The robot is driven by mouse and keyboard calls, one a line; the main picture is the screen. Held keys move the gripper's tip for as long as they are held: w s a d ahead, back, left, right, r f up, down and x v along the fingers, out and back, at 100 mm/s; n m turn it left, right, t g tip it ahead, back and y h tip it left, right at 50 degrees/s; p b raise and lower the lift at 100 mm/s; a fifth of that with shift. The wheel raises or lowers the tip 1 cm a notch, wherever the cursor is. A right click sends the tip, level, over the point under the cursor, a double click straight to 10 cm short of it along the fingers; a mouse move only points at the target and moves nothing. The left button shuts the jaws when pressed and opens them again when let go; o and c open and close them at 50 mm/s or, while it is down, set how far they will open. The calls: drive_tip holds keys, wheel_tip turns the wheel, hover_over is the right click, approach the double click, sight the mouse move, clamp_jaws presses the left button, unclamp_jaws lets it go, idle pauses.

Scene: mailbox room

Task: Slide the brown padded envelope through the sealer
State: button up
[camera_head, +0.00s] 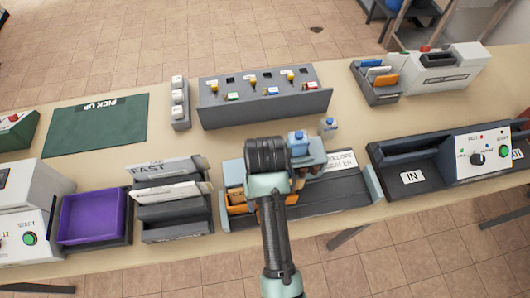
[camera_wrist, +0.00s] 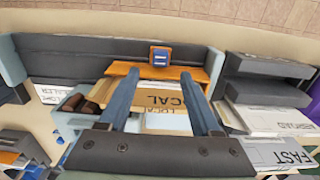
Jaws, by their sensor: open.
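The brown padded envelope (camera_head: 240,208) lies at the left end of the grey sealer (camera_head: 325,200) in the head view, partly hidden by my arm. In the wrist view the orange-brown envelope (camera_wrist: 205,78) lies below and between my fingers, with black "LOCAL" lettering and a small blue patch nearby. My gripper (camera_wrist: 160,76) is open over it, one finger on each side; I cannot tell whether they touch. In the head view my wrist hides the fingers. The sealer's brown rollers (camera_wrist: 80,103) lie left of the envelope in the wrist view.
A sorter with FAST mail (camera_head: 170,210) stands left of the sealer, then a purple tray (camera_head: 93,217). A grey IN machine (camera_head: 445,160) is to the right. A switch box (camera_head: 265,97) lies behind.

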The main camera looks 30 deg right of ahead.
wheel_tip(320, 180, down, 8)
drive_tip(key=shift+w+f, duration=0.1)
drive_tip(key=shift+w, duration=0.05)
idle(0.3)
clamp_jaws()
idle(1.3)
